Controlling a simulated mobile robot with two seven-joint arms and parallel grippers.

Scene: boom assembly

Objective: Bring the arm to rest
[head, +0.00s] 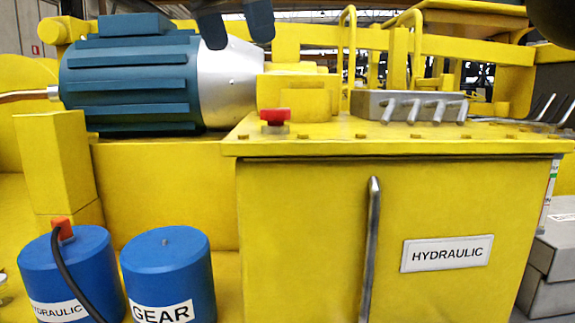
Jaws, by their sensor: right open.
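My right gripper (236,25) shows at the top edge, left of the middle. Only its two dark fingertips are in view, apart from each other, with nothing between them. They hang in front of the silver end of a blue ribbed motor (130,80). I cannot tell how far they are from it. The rest of the right arm is mostly outside the picture. My left gripper is not in view.
Below is a yellow cabinet (305,230) with a HYDRAULIC label (447,253) and an upright metal handle (370,245). On its top are a red knob (274,116) and a grey lever block (375,104). Blue HYDRAULIC (92,255) and GEAR (168,270) canisters stand at lower left.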

